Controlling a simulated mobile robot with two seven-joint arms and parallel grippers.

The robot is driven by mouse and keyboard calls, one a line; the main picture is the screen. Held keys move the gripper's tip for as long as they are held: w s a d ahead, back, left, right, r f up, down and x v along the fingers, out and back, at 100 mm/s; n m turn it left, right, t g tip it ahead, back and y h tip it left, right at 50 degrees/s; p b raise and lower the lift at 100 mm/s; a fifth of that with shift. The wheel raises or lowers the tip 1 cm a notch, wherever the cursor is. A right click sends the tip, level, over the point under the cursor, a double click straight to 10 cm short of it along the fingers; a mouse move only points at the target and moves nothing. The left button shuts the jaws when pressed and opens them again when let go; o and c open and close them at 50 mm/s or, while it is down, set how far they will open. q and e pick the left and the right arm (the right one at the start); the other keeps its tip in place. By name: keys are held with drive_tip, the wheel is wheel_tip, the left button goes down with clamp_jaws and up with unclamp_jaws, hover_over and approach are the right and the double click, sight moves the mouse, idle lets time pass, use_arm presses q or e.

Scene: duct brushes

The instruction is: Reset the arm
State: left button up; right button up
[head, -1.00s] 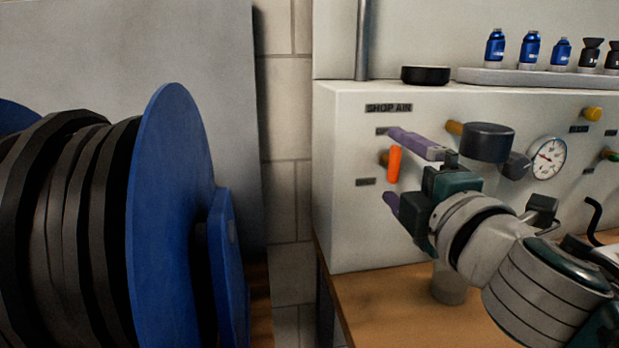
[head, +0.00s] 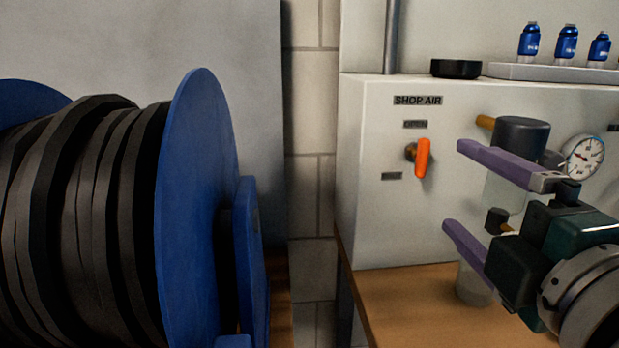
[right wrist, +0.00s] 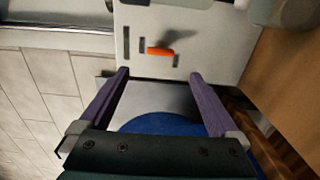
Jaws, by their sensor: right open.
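My right gripper (head: 455,185) is in the right part of the head view, in front of the white shop air panel (head: 375,215). Its two purple fingers are spread wide with nothing between them. In the right wrist view the open fingers (right wrist: 158,75) frame a gap, and the orange handle (right wrist: 160,51) shows beyond the tips. My left gripper is not in view.
A large reel with blue flanges (head: 197,200) and black hose (head: 95,220) fills the left. A gauge (head: 583,157) and a dark-capped filter (head: 521,137) are on the panel by my right gripper. Blue bottles (head: 567,45) stand on a shelf above. A wooden bench top (head: 410,300) lies below.

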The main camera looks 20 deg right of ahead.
drive_tip(key=s+d+m+g+h+p, duration=0.1)
drive_tip(key=s+d+m+g+p, duration=0.1)
drive_tip(key=s+m+g+p, duration=0.55)
drive_tip(key=s+a+m+g+y+p, duration=0.6)
drive_tip(key=s+a+g+p, duration=0.1)
drive_tip(key=s+a, duration=0.3)
wheel_tip(320, 180, up, 36)
drive_tip(key=p, duration=3.6)
drive_tip(key=shift+d+t, duration=0.35)
drive_tip(key=shift+d, duration=0.05)
